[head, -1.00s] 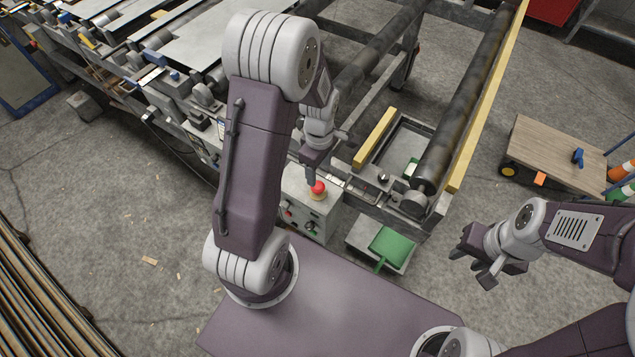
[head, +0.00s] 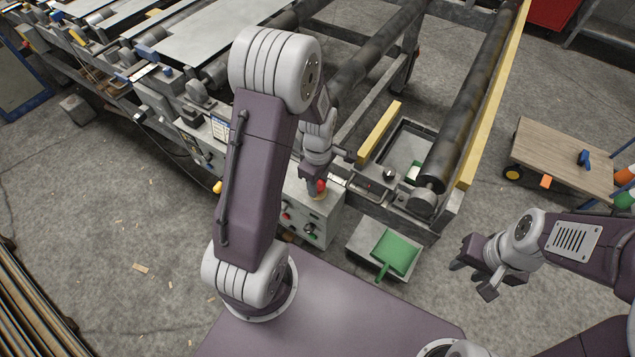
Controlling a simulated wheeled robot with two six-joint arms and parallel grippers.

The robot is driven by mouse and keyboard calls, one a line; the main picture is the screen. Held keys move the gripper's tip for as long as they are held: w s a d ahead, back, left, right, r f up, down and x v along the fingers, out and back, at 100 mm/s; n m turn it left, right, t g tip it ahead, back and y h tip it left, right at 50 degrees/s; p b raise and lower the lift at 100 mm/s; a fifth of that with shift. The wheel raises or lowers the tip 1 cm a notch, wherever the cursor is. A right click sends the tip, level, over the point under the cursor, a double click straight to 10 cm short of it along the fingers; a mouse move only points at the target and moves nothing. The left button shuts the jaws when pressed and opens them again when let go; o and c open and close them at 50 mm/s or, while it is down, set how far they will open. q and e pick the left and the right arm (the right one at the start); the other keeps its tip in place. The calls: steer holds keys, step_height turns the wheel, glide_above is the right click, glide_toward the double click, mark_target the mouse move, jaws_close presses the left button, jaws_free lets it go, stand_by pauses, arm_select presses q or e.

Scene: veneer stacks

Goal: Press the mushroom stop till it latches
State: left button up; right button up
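The red mushroom stop (head: 321,186) sits on a yellowish collar on top of a grey control box (head: 322,222). My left gripper (head: 313,192) points down at the stop and covers its left part. Its fingertips overlap the red cap in the head view; I cannot tell whether they touch it, or whether the cap is pressed in. The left fingers are seen end-on, so their opening is unclear. My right gripper (head: 474,279) is open and empty, over the floor at the right, well away from the box.
A green dustpan (head: 394,252) lies on a grey plate right of the box. The roller conveyor frame (head: 440,215) stands behind, with yellow rails. A wooden cart (head: 550,150) stands at the right. Floor shows between cart and conveyor.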

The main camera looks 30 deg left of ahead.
arm_select(q)
jaws_close()
steer(key=shift+f+b, duration=0.45)
steer(key=shift+f, duration=0.2)
steer(key=o, duration=0.8)
jaws_free()
steer(key=shift+c, duration=0.2)
steer(key=shift+r, duration=0.1)
step_height(320, 180, up, 7)
steer(key=p, duration=0.7)
steer(key=shift+r, duration=0.1)
